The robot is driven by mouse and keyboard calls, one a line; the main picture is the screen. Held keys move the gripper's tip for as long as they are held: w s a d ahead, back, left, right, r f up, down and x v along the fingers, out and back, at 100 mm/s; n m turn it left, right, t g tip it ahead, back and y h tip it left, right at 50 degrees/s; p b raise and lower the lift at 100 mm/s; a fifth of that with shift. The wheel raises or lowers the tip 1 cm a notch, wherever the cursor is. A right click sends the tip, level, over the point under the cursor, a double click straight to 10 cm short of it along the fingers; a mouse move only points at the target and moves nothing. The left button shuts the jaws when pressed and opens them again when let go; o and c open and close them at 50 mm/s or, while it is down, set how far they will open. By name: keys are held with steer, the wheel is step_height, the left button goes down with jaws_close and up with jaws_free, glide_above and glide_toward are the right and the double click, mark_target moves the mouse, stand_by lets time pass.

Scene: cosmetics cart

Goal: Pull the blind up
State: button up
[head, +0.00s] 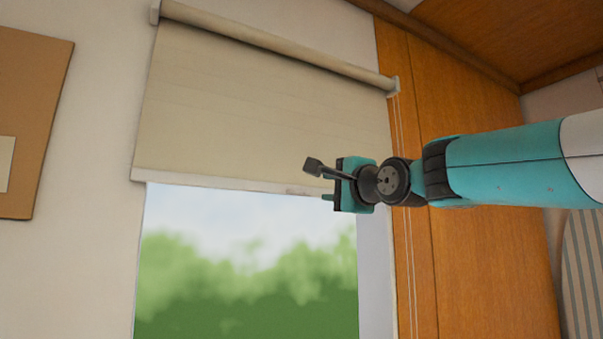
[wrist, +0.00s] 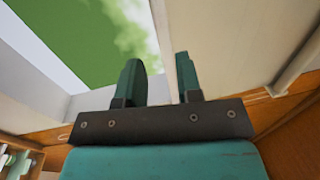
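The beige roller blind (head: 250,110) hangs partly down over the window in the head view, its pale bottom bar (head: 225,183) level and covering the upper part of the opening. My gripper (head: 319,182) is at the right part of this bar. In the wrist view the two teal fingers of my gripper (wrist: 158,60) stand apart, and the bar (wrist: 163,40) runs towards the gap between them. I see no clear contact of both fingers with it. The blind's fabric (wrist: 215,40) fills the right side there.
The roller tube (head: 280,45) is at the top of the window. Thin cords (head: 405,250) hang at its right end, behind my arm, before a wooden panel (head: 480,260). A brown board (head: 30,120) is on the left wall. The window pane (head: 250,280) below is clear.

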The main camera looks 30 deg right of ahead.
mark_target(301, 191)
steer(key=w+p, duration=0.2)
steer(key=w, duration=0.2)
steer(key=w+r+p, duration=0.1)
steer(key=w+p, duration=0.1)
steer(key=w, duration=0.2)
steer(key=w+p, duration=0.3)
steer(key=w, duration=0.2)
steer(key=shift+w+r, duration=0.1)
steer(key=shift+r, duration=0.05)
jaws_close()
